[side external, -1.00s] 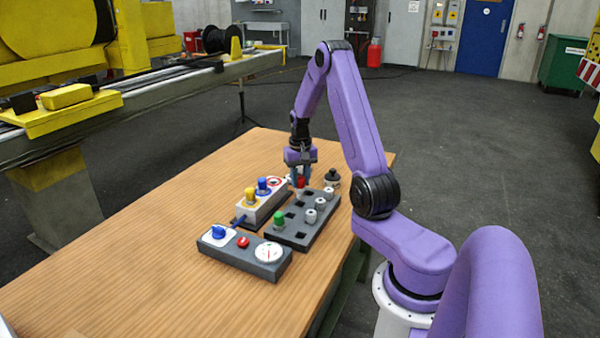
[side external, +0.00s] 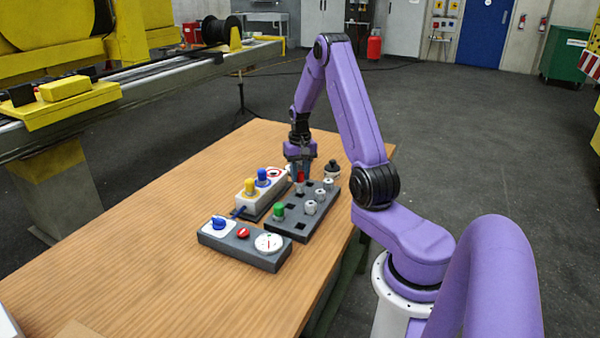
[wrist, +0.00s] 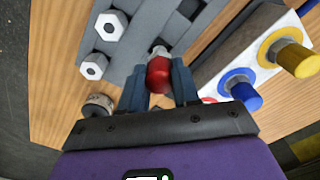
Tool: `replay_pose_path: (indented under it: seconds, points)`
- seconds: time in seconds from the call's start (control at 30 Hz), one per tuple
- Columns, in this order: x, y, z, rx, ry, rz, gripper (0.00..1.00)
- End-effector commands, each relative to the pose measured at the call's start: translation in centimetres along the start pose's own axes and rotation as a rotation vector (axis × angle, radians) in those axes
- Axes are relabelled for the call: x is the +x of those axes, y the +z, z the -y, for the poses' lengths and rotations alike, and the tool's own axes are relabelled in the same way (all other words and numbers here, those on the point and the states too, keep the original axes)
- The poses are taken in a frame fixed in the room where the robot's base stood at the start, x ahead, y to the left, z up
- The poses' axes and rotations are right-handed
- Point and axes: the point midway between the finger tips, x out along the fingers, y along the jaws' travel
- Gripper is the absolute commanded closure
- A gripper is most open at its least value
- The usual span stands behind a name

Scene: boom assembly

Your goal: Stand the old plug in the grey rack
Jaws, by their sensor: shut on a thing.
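My gripper (side external: 300,172) is shut on a red plug (wrist: 159,76) with a pale metal tip. The red plug (side external: 300,177) also shows in the side view, pointing down above the far left part of the grey rack (side external: 290,228). In the wrist view its tip lies over the rack (wrist: 140,40); I cannot tell whether it is in a hole. The rack holds a green plug (side external: 279,211) and several white-grey hex-topped plugs (side external: 310,207). Some square holes are empty, such as one (wrist: 190,9) in the wrist view.
Left of the rack stands a white block (side external: 252,202) with a yellow plug (side external: 250,187), a blue plug (side external: 262,177) and a red-ringed socket (side external: 273,173). A grey box (side external: 250,250) with a dial is in front. A black-topped round part (side external: 333,170) stands behind the rack.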

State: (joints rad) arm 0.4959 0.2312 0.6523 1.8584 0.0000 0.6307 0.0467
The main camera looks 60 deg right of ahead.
Motion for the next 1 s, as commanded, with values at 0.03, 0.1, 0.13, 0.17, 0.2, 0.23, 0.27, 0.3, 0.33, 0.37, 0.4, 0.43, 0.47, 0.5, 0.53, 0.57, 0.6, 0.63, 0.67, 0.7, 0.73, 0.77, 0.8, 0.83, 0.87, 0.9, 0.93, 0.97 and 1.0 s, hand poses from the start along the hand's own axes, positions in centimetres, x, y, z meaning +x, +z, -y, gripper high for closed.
replay_pose_path:
  seconds: [0.03, 0.1, 0.13, 0.17, 0.2, 0.23, 0.27, 0.3, 0.33, 0.37, 0.4, 0.43, 0.47, 0.5, 0.53, 0.57, 0.6, 0.63, 0.67, 0.7, 0.73, 0.77, 0.8, 0.83, 0.87, 0.9, 0.93, 0.97, 1.0]
  points:
    - [0.06, -0.01, 0.01, 0.000, 0.000, 0.000, 1.00]
    - [0.08, -0.02, 0.00, 0.000, 0.000, -0.001, 1.00]
    - [0.07, -0.02, 0.00, 0.000, 0.000, -0.001, 1.00]
    - [0.07, -0.02, 0.00, 0.000, 0.000, -0.001, 1.00]
    - [0.07, -0.02, 0.00, 0.000, 0.000, -0.001, 1.00]
    - [0.07, -0.02, 0.00, 0.000, 0.000, -0.001, 1.00]
    - [0.06, -0.02, 0.00, 0.000, 0.000, -0.001, 1.00]
    - [0.06, -0.02, 0.00, 0.000, 0.000, -0.001, 1.00]
    - [0.06, -0.02, -0.01, 0.000, 0.000, -0.001, 1.00]
    - [0.06, -0.02, -0.01, 0.000, 0.000, -0.001, 1.00]
    - [0.07, -0.01, -0.01, 0.000, 0.000, -0.001, 1.00]
    - [0.09, -0.01, -0.01, 0.000, 0.000, -0.001, 1.00]
    - [0.11, -0.01, -0.01, 0.000, 0.000, 0.000, 1.00]
    - [0.16, -0.01, -0.01, 0.000, 0.000, 0.000, 1.00]
    - [0.21, -0.01, -0.01, 0.000, 0.000, 0.000, 1.00]
    - [0.27, -0.01, -0.01, 0.000, 0.000, 0.000, 1.00]
    - [0.34, 0.00, -0.01, 0.000, 0.000, 0.000, 1.00]
    - [0.40, 0.00, -0.01, 0.000, 0.000, 0.000, 1.00]
    - [0.45, 0.00, -0.02, 0.000, 0.000, 0.000, 1.00]
    - [0.51, 0.00, -0.02, 0.000, 0.000, 0.000, 1.00]
    - [0.54, 0.00, -0.02, 0.000, 0.000, 0.000, 1.00]
    - [0.55, 0.00, -0.02, 0.000, 0.000, 0.000, 1.00]
    - [0.56, 0.00, -0.02, 0.000, 0.000, -0.001, 1.00]
    - [0.55, 0.00, -0.02, 0.000, 0.000, -0.001, 1.00]
    - [0.55, 0.00, -0.02, 0.000, 0.000, -0.001, 1.00]
    - [0.55, 0.00, -0.02, 0.000, 0.000, -0.001, 1.00]
    - [0.55, 0.00, -0.02, 0.000, 0.000, -0.001, 1.00]
    - [0.55, 0.00, -0.02, 0.000, 0.000, -0.001, 1.00]
    - [0.55, 0.00, -0.02, 0.000, 0.000, -0.001, 1.00]
